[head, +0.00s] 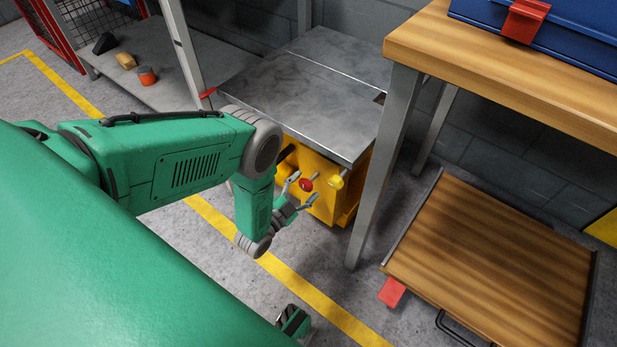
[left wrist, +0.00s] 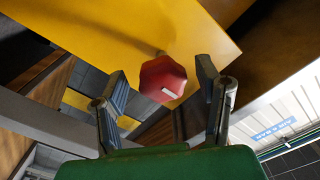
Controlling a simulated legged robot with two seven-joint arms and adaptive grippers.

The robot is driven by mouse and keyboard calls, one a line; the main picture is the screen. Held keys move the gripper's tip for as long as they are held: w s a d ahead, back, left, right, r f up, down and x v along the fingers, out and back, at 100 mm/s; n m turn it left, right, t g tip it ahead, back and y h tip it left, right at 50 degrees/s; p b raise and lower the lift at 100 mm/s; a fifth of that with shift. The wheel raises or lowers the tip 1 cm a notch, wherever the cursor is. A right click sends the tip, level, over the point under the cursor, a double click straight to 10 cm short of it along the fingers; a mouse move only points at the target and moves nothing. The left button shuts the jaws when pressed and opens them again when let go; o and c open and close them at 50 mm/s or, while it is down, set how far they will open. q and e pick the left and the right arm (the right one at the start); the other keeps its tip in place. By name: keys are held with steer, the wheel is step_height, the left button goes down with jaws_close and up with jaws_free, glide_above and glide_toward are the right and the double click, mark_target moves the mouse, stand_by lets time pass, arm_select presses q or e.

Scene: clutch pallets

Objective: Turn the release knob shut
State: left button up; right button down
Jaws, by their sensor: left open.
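The red release knob (head: 306,185) sits on a thin stem on the front of a yellow unit (head: 323,205) under a grey metal table. In the left wrist view the knob (left wrist: 163,79) is a faceted red cap with a short white mark, in front of the yellow panel (left wrist: 120,40). My left gripper (head: 304,192) is open. In the left wrist view its fingers (left wrist: 161,70) stand on either side of the knob, with a visible gap on both sides. How deep the knob sits between them is hard to tell.
A yellow knob (head: 337,180) sticks out just right of the red one. The metal tabletop (head: 310,85) overhangs the unit.

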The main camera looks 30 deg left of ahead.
arm_select(q)
steer(key=s, duration=1)
steer(key=shift+a, duration=0.4)
steer(key=shift+f, duration=0.1)
steer(key=s+d+r+n+g+y, duration=0.15)
steer(key=s+r+n+g, duration=0.3)
steer(key=s+g, duration=0.45)
steer(key=s+d+r+n+g, duration=0.3)
steer(key=s+r+n+g, duration=0.15)
steer(key=s+g, duration=0.45)
step_height(320, 180, up, 15)
steer(key=p, duration=1.4)
steer(key=shift+s+f+m+t, duration=0.15)
steer(key=shift+s+m+t, duration=0.15)
steer(key=shift+s+m, duration=0.1)
